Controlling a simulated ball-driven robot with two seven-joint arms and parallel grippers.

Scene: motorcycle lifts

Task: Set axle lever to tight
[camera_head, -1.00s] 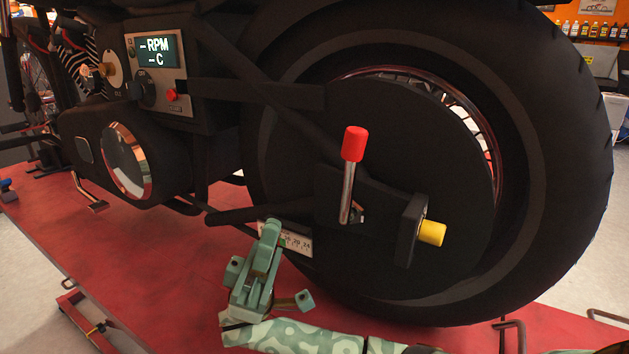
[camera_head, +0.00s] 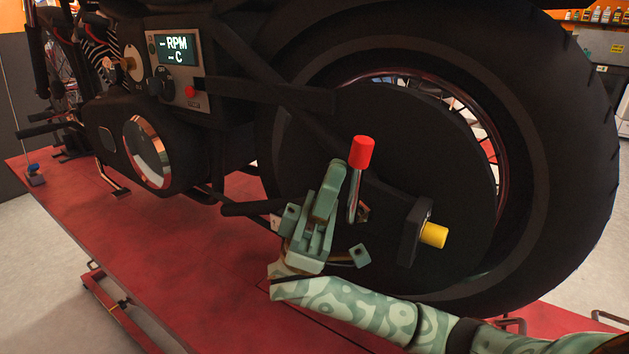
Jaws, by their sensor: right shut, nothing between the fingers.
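The axle lever (camera_head: 362,154) has a red knob on a metal rod and stands nearly upright, tilted slightly right at the top, in front of the rear wheel (camera_head: 425,150). My right gripper (camera_head: 331,172) is shut and empty, pointing up just left of the lever's rod. Whether it touches the rod cannot be told. The lever's base is partly visible beside my gripper. A yellow knob (camera_head: 434,236) sits on a dark block right of the lever. The scale plate below the lever is mostly hidden behind my gripper. My left gripper is out of view.
The motorcycle stands on a red lift platform (camera_head: 150,235). A panel with a display (camera_head: 172,50) and a red button is at upper left. A dark bar (camera_head: 255,208) reaches toward my gripper from the left. The front of the platform is clear.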

